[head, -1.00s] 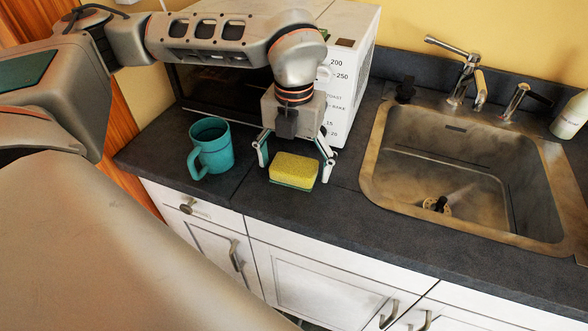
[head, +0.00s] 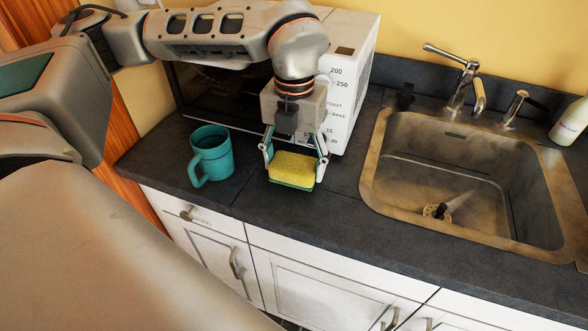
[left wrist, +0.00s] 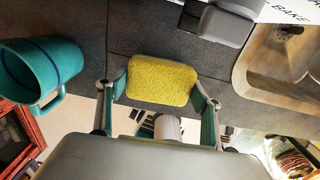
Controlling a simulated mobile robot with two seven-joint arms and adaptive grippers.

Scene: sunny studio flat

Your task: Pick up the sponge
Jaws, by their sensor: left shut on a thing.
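The sponge (head: 292,168) is yellow on top with a green underside. It is on or just above the dark countertop, in front of the white oven; I cannot tell whether it touches the counter. My left gripper (head: 293,172) reaches down from behind it and is shut on it, one finger at each end. In the left wrist view the yellow face of the sponge (left wrist: 161,80) fills the space between the fingers of my left gripper (left wrist: 160,92). My right gripper is not in view.
A teal mug (head: 212,155) stands on the countertop (head: 310,212) left of the sponge, and also shows in the left wrist view (left wrist: 42,70). The oven (head: 352,90) is behind. A sink (head: 470,190) with a tap (head: 462,82) lies to the right.

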